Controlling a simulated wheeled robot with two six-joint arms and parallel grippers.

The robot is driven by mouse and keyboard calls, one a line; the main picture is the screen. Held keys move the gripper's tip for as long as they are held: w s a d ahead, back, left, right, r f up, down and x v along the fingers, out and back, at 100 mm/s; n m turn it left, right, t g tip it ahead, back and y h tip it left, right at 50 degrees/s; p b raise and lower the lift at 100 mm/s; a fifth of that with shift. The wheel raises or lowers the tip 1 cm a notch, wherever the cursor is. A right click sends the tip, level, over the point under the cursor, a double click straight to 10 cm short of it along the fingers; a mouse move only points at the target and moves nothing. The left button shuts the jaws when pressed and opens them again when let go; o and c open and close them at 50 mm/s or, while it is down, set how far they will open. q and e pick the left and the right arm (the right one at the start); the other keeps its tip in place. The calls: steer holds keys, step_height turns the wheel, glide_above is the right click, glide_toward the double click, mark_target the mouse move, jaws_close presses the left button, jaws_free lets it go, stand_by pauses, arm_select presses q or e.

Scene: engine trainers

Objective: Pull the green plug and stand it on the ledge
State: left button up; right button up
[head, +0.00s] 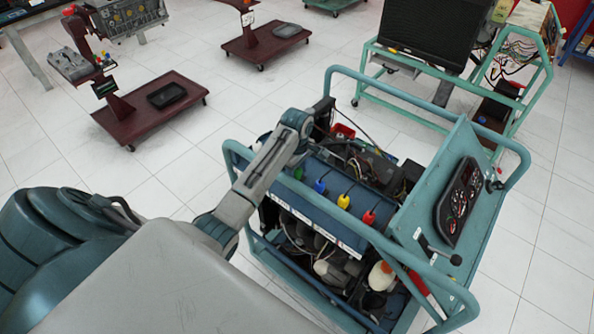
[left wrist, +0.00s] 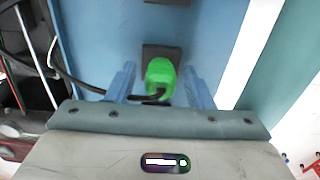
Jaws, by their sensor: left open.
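The green plug (head: 298,174) is at the left end of a row of plugs on the trainer's blue panel (head: 330,178). In the left wrist view the green plug (left wrist: 160,78) sits at a black block (left wrist: 161,51), with a black cable running left. My left gripper (left wrist: 159,76) is open, one finger on each side of the plug, with gaps visible. In the head view my left gripper (head: 296,148) is over the panel's left end, its fingers mostly hidden by the wrist. A white strip (left wrist: 250,50) borders the blue panel; I cannot tell which surface is the ledge. My right gripper is not in view.
Blue (head: 320,186), yellow (head: 343,201) and red (head: 369,218) plugs stand along the same row. A teal tube frame (head: 420,100) surrounds the trainer, with an instrument panel (head: 460,200) at right. Open tiled floor lies at left; dark red stands (head: 150,105) are farther back.

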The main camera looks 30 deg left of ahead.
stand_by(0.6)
arm_select(q)
jaws_close()
steer(key=shift+r, duration=0.15)
steer(key=shift+r, duration=2.85)
